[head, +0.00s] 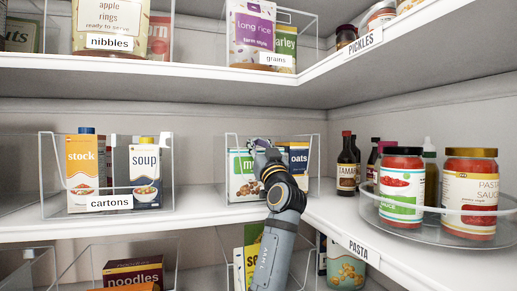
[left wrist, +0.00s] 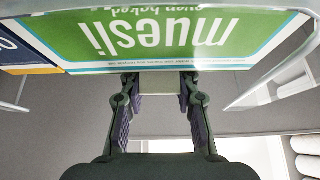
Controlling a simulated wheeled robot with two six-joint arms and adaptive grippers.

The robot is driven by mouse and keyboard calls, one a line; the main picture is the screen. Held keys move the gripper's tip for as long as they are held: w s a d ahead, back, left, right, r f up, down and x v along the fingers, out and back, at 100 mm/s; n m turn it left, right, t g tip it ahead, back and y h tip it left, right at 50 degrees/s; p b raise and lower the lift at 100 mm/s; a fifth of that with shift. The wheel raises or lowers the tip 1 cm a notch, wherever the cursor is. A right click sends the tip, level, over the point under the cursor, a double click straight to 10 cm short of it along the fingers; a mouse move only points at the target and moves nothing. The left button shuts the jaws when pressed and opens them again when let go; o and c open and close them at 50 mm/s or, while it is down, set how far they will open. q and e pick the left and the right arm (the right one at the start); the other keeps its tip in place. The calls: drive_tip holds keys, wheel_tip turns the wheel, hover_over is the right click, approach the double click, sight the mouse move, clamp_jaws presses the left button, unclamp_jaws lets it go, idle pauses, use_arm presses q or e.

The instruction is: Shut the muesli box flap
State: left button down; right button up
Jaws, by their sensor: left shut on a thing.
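The muesli box (head: 241,186) is green and white and stands upright in a clear bin on the middle shelf, left of the oats box (head: 299,163). In the left wrist view the muesli box (left wrist: 160,35) appears upside down and close up. My left gripper (head: 258,150) is at the top of the muesli box and covers part of its label. In the left wrist view its fingertips close on a small pale piece at the box's top edge, which looks like the flap (left wrist: 159,88). How far the flap is folded is hard to tell. My right gripper is out of view.
The clear bin (head: 318,160) surrounds both boxes. A cartons bin (head: 172,175) stands left, with bare shelf between. Sauce bottles and a turntable (head: 430,224) with jars stand right. The upper shelf (head: 200,77) hangs above; another bin with noodles (head: 134,272) is below.

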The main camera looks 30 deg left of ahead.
use_arm(q)
drive_tip(key=shift+w+f, duration=0.15)
drive_tip(key=shift+f, duration=0.3)
drive_tip(key=c, duration=1.1)
unclamp_jaws()
drive_tip(key=shift+c, duration=0.2)
drive_tip(key=shift+o, duration=1.1)
drive_tip(key=shift+a, duration=0.15)
drive_tip(key=v, duration=1.2)
drive_tip(key=shift+r, duration=0.1)
